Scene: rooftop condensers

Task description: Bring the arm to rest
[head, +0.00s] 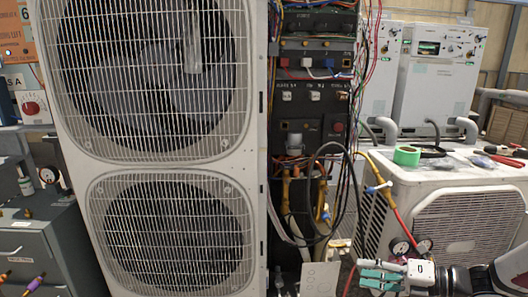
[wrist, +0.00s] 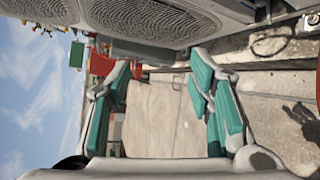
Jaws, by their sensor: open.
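My gripper (head: 382,275) is at the lower right of the head view, with teal finger pads, in front of the smaller condenser unit. In the wrist view my gripper (wrist: 163,105) has its two teal fingers spread wide apart with nothing between them. The wrist view is turned on its side, with sky at its left and the concrete roof floor (wrist: 165,125) beyond the fingers. Part of my arm runs off the right edge of the head view.
A tall two-fan condenser (head: 258,190) with open wiring stands at centre left. A smaller condenser (head: 400,190) at the right carries green tape (head: 407,155) and tools. Pressure gauges (head: 401,246) hang close above my gripper. A grey drawer cabinet (head: 40,240) stands at the left.

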